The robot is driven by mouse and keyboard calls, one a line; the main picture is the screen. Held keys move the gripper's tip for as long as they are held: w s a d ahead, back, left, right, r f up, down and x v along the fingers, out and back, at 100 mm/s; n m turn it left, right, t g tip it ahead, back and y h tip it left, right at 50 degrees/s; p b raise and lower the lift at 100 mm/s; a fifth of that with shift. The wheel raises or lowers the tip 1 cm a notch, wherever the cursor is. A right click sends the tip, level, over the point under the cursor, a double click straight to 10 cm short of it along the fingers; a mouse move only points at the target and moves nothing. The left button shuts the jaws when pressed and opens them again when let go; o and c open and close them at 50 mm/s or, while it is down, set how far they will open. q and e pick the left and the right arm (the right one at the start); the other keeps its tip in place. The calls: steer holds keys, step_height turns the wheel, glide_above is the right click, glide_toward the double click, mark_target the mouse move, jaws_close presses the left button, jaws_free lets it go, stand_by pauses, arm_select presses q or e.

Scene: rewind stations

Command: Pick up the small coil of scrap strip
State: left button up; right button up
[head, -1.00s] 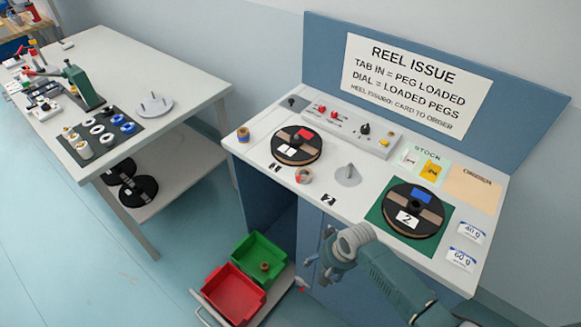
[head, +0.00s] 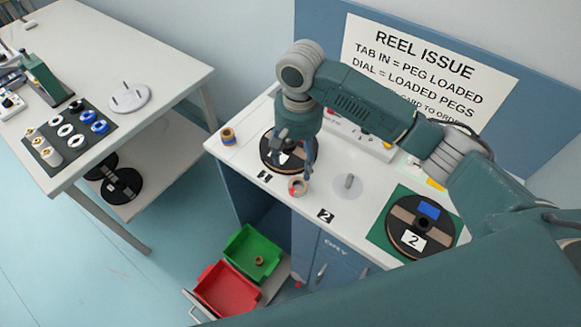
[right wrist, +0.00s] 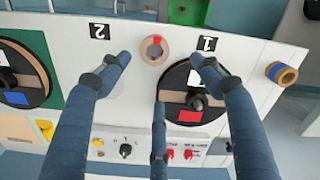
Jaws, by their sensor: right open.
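A small tan coil with a red patch (head: 298,187) lies flat on the white counter, between the number 1 and 2 labels. It also shows in the right wrist view (right wrist: 153,49), ahead of and between my spread fingers. My right gripper (head: 296,160) hangs fingers-down over the counter, close to this coil and in front of the reel on station 1. Its fingers are open and empty in the right wrist view (right wrist: 160,60); I see no contact with the coil. My left gripper is out of view.
The black reel (head: 268,158) sits behind the coil, partly hidden by my gripper. An empty grey peg (head: 347,186) stands to the right, and another reel (head: 402,213) on a green mat. A blue-tan roll (head: 227,136) stands left. Green (head: 238,246) and red (head: 222,295) bins are below.

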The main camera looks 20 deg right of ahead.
mark_target(298, 183)
steer(key=shift+w+d+f, duration=0.15)
steer(key=shift+d+f, duration=0.05)
steer(key=shift+f, duration=0.7)
steer(key=f, duration=0.1)
steer(key=s+f+p, duration=0.1)
steer(key=f, duration=0.1)
steer(key=shift+s+a, duration=0.1)
steer(key=shift+s, duration=0.05)
steer(key=shift+w+f+p, duration=0.25)
steer(key=shift+f+p, duration=0.6)
steer(key=shift+f, duration=0.3)
step_height(298, 183, down, 2)
steer(key=shift+f, duration=0.15)
steer(key=shift+s+f, duration=0.1)
steer(key=shift+f, duration=0.25)
steer(key=shift+c, duration=0.7)
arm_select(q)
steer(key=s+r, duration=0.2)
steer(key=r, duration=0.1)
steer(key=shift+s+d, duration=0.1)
arm_select(e)
steer(key=c, duration=1.1)
